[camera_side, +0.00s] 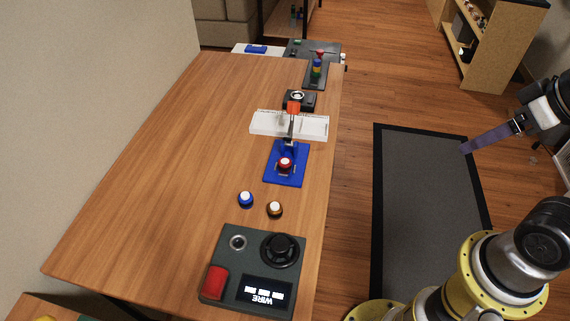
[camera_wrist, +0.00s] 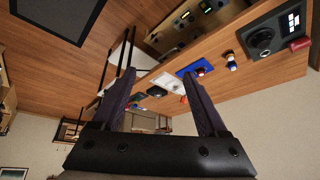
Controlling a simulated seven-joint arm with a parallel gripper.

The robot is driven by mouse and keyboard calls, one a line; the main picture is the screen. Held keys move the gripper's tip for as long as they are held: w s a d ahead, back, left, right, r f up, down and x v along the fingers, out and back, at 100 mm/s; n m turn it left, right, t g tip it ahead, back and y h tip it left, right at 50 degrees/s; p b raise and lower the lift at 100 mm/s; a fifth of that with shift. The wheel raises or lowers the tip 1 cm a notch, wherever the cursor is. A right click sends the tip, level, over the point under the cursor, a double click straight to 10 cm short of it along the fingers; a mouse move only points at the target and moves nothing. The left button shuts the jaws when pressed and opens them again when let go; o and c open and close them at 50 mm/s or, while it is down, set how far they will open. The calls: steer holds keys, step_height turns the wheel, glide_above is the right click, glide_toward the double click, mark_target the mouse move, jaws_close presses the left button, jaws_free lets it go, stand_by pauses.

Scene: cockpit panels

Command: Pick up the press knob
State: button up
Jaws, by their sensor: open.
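Two small loose knobs stand on the wooden table in the side view: a blue one with a white top (camera_side: 245,199) and a brown one with a white top (camera_side: 274,209). A red knob (camera_side: 285,163) sits on a blue plate (camera_side: 271,176) behind them. I cannot tell which of these is the press knob. My gripper (camera_side: 464,148) is well to the right of the table, over the floor mat. In the wrist view my gripper (camera_wrist: 158,72) is open and empty, with its fingers wide apart. The blue plate shows small beyond the fingers there (camera_wrist: 188,71).
A dark panel (camera_side: 225,255) with a black dial (camera_side: 280,249), red button (camera_side: 215,282) and display stands at the front. A white block (camera_side: 262,124) and black switch units (camera_side: 310,98) are farther back. The table's left side is clear. A wooden shelf (camera_side: 495,60) stands at right.

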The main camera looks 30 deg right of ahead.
steer(key=w+d+r+m, duration=0.1)
steer(key=w+r+m, duration=0.3)
steer(key=r+m, duration=0.1)
steer(key=m+g+h, duration=0.2)
steer(key=m+h, duration=0.1)
steer(key=m, duration=0.1)
glide_above(285, 162)
steer(key=s, duration=0.2)
step_height(285, 162, down, 11)
steer(key=shift+n, duration=0.6)
steer(key=f, duration=0.4)
steer(key=a+f, duration=0.1)
steer(key=f, duration=0.3)
steer(key=w+a+f, duration=0.1)
steer(key=f, duration=0.3)
steer(key=shift+f, duration=0.35)
steer(key=shift+s+x, duration=0.2)
steer(key=shift+x, duration=1.1)
steer(key=shift+s+x, duration=0.2)
steer(key=shift+x, duration=1.1)
steer(key=shift+d+f, duration=0.1)
steer(key=shift+d, duration=0.05)
